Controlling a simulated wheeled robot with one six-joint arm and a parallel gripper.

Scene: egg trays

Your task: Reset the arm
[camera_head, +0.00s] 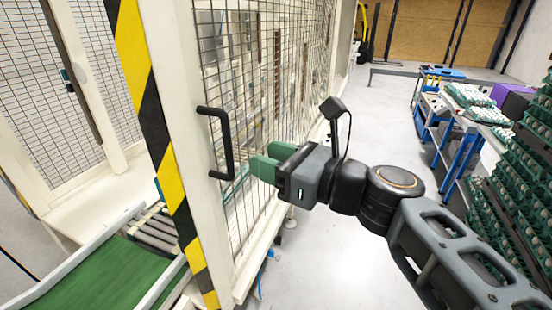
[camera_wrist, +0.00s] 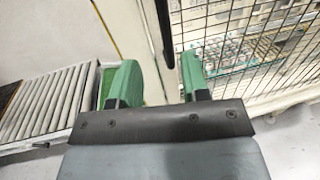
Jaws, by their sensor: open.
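My gripper (camera_head: 268,160) is in the middle of the head view, pointing left at the mesh door. Its green fingers are apart with nothing between them. In the wrist view my gripper (camera_wrist: 160,82) shows its two green fingers spread wide. The dark door handle (camera_head: 227,145) is just left of the fingertips in the head view. In the wrist view the handle (camera_wrist: 164,30) rises beyond the gap between the fingers. I cannot tell whether the fingers touch the door. My arm reaches in from the lower right.
The mesh door (camera_head: 270,60) has a cream frame beside a yellow-black striped post (camera_head: 160,120). A green conveyor (camera_head: 100,275) lies at lower left. Stacked egg trays (camera_head: 535,150) and a blue-framed table (camera_head: 440,125) stand at right. Grey floor (camera_head: 375,115) is clear between.

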